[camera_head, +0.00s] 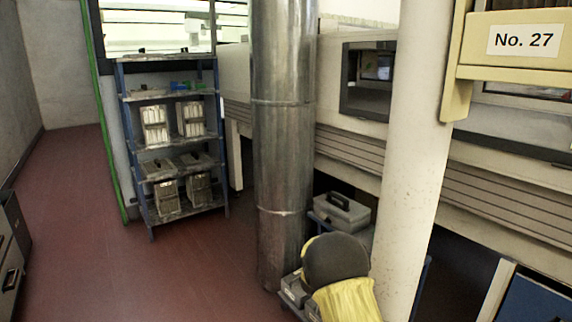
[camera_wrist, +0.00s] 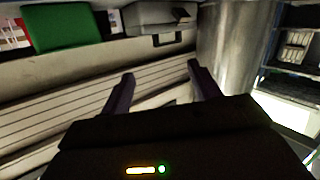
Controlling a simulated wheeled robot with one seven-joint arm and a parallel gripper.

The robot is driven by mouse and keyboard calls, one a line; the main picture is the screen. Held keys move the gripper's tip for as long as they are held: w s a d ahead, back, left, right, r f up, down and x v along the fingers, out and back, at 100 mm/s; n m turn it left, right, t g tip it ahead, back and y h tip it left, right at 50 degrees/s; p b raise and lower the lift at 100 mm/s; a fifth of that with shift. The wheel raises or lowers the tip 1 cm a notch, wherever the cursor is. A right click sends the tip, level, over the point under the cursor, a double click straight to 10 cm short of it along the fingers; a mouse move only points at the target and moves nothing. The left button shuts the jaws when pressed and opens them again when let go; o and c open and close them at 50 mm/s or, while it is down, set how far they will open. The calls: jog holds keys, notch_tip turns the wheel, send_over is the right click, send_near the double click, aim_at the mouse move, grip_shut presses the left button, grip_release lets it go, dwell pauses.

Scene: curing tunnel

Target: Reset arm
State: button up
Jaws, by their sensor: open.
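My gripper (camera_wrist: 160,80) shows in the wrist view with its two dark fingers spread apart. It is open and nothing is between the fingers. Behind the fingers is a slatted beige panel (camera_wrist: 60,108). In the head view a yellow and dark grey rounded part of my arm shows at the bottom, right of the metal column (camera_head: 283,140); the gripper fingers cannot be made out there.
A blue shelf rack (camera_head: 133,97) with crates stands at the back left. A grey case (camera_head: 341,211) sits low behind my arm. A pale pillar (camera_head: 416,150) stands close on the right, near a "No. 27" sign (camera_head: 525,40). The red floor (camera_head: 90,230) at left is clear.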

jog(key=s+d+r+n+g+y+p, duration=0.1)
jog(key=s+r+g+y+p, duration=0.2)
jog(key=s, duration=1.1)
jog(key=s+r+g+p, duration=0.2)
jog(key=s+g, duration=0.4)
jog(key=s, duration=0.8)
jog(key=s+d+r+n+g+y+p, duration=0.1)
jog(key=s+r+g+y+p, duration=0.2)
jog(key=s, duration=1.2)
notch_tip(320, 180, up, 36)
jog(key=h+p, duration=0.1)
jog(key=p, duration=3.5)
jog(key=shift+w+a+g+p, duration=0.15)
jog(key=shift+g+p, duration=0.15)
jog(key=shift+g, duration=0.1)
jog(key=shift+w, duration=0.1)
